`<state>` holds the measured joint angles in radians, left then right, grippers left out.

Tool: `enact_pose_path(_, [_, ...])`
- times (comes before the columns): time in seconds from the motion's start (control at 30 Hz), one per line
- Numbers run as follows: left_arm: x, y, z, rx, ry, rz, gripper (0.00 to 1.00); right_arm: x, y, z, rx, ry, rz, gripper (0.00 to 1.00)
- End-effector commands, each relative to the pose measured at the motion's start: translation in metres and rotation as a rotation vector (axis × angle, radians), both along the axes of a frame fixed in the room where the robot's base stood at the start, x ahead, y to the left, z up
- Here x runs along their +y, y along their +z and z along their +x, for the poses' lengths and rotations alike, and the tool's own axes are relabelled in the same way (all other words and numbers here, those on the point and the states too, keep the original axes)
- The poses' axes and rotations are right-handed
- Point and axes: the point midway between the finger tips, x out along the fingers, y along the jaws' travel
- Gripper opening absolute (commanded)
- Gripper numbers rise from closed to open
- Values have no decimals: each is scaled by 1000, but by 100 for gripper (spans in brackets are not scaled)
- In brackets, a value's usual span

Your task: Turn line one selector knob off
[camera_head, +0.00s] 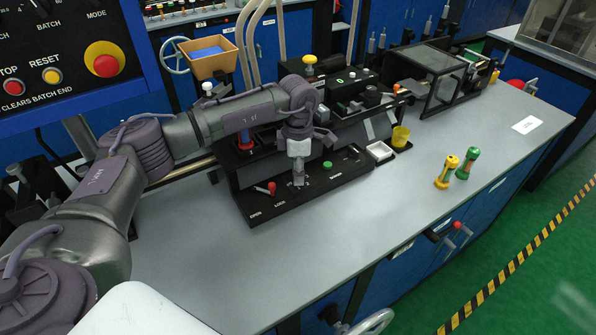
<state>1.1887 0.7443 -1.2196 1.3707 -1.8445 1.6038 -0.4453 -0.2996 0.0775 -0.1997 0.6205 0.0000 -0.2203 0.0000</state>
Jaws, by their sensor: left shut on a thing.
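My left gripper (299,181) reaches down to the sloped black control panel (258,213) on the bench. It is shut on a small grey part at the panel, most likely a selector knob. The fingers cover most of this part, so its pointer direction and label cannot be read. A red-tipped lever (271,187) stands on the panel to the left of the gripper, near the words OPEN and LOCK. A green button (327,164) is just to the right. My right gripper is not in view.
A yellow cup (401,136) and a white tray (380,150) stand right of the panel. Yellow (447,172) and green (467,163) spools stand on the grey bench (360,215). A button box (65,55) fills the upper left. The bench front is clear.

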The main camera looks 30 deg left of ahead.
Motion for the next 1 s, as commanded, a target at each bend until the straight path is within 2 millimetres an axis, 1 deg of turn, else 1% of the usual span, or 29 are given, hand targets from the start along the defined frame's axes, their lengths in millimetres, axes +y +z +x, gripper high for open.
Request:
enact_pose_path(0.13, [0, 1, 1, -3, -1, -1, 0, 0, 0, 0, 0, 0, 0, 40])
enact_pose_path(0.17, [0, 1, 1, -3, -1, -1, 36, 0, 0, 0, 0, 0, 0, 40])
enact_pose_path(0.2, [0, 1, 1, -3, 0, -1, 42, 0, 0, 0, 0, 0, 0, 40])
enact_pose_path(0.3, [0, 1, 1, -2, 0, 0, 58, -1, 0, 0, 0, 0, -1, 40])
enact_pose_path(0.57, [0, 1, 0, -1, 1, 1, 58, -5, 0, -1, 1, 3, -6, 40])
enact_pose_path(0.67, [0, 5, 1, -1, 1, 0, 58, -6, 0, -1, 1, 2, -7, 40])
enact_pose_path(0.77, [0, 17, 1, -4, 1, -1, 58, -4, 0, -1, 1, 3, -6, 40])
enact_pose_path(1.0, [1, 68, 2, -6, 1, 0, 58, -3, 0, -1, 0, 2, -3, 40])
